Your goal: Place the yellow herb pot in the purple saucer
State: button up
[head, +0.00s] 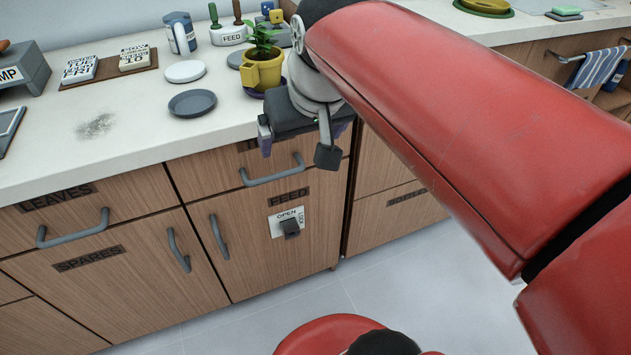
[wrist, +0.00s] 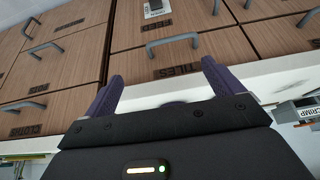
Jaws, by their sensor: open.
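The yellow herb pot (head: 262,73), with a green leafy plant, stands upright near the counter's front edge in the head view. The purple saucer (head: 250,93) shows as a thin rim under it, so the pot appears to sit in the saucer. My gripper partly covers the saucer's right side. My gripper (head: 300,138) is open and empty, just in front of the counter edge, below and right of the pot and apart from it. In the wrist view its two purple fingers (wrist: 162,82) are spread, with drawer fronts beyond. A small purple patch between them may be the saucer.
A grey saucer (head: 192,103) and a white saucer (head: 185,71) lie left of the pot. Behind are a blue-and-white jug (head: 180,34) and a FEED tool holder (head: 230,35). Drawer handles (head: 273,172) stick out below the counter. The counter's front left is mostly clear.

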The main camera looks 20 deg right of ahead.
jog(key=s+f, duration=0.7)
jog(key=f, duration=0.3)
jog(key=shift+s, duration=0.4)
jog(key=shift+a+r, duration=0.1)
jog(key=shift+a, duration=0.05)
